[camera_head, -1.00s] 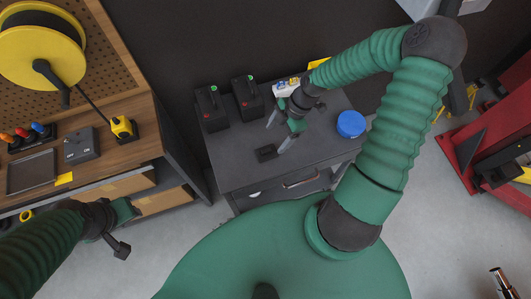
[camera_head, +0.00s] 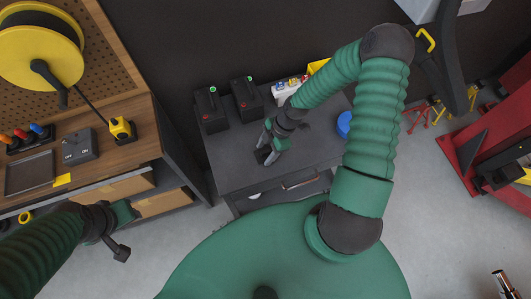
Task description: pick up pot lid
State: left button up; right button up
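I see nothing that clearly looks like a pot lid. A small dark flat piece (camera_head: 266,157) lies on the grey cabinet top (camera_head: 232,172). My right gripper (camera_head: 270,151) is low over the cabinet top, with its fingers apart on either side of that piece. Whether they touch it I cannot tell. A round blue thing (camera_head: 344,124) on the cabinet top is partly hidden behind my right arm. My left gripper (camera_head: 127,232) is open and empty, over the floor by the wooden bench.
Two black battery-like boxes (camera_head: 211,110) (camera_head: 246,98) and a white item (camera_head: 285,88) stand at the cabinet's back. The wooden bench (camera_head: 130,150) on the left holds a yellow reel (camera_head: 38,50) and tools. A red lift (camera_head: 470,150) stands at the right.

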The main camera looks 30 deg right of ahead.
jog(key=shift+d, duration=0.1)
jog(key=c, duration=0.9)
